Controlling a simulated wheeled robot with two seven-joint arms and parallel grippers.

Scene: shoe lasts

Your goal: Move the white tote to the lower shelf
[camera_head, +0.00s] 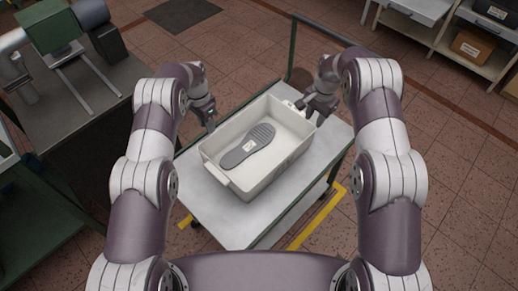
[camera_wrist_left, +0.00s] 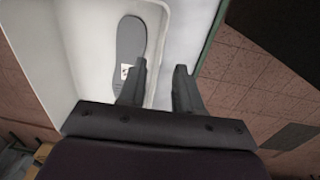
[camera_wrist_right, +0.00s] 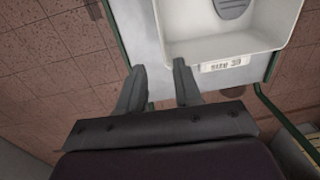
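The white tote (camera_head: 265,182) stands on the pale top of a green-framed cart (camera_head: 215,212). A grey shoe sole (camera_head: 248,147) with a small white tag lies in it. My left gripper (camera_head: 209,118) is open at the tote's left side; in the left wrist view its fingers (camera_wrist_left: 159,88) appear on either side of the rim (camera_wrist_left: 159,45), not closed on it. My right gripper (camera_head: 306,107) is open near the far right corner; in the right wrist view its fingers (camera_wrist_right: 157,85) are beside the corner, near a "SIZE 39" label (camera_wrist_right: 224,65). Contact is unclear. A lower cart level (camera_head: 312,200) is mostly hidden.
A shelf rack (camera_head: 440,42) with a brown box (camera_head: 473,45) and a dark box stands at the upper right. A workbench (camera_head: 90,125) with a green machine (camera_head: 50,28) is at the left. Yellow floor tape (camera_head: 318,222) marks the cart's place. Tiled floor at right is clear.

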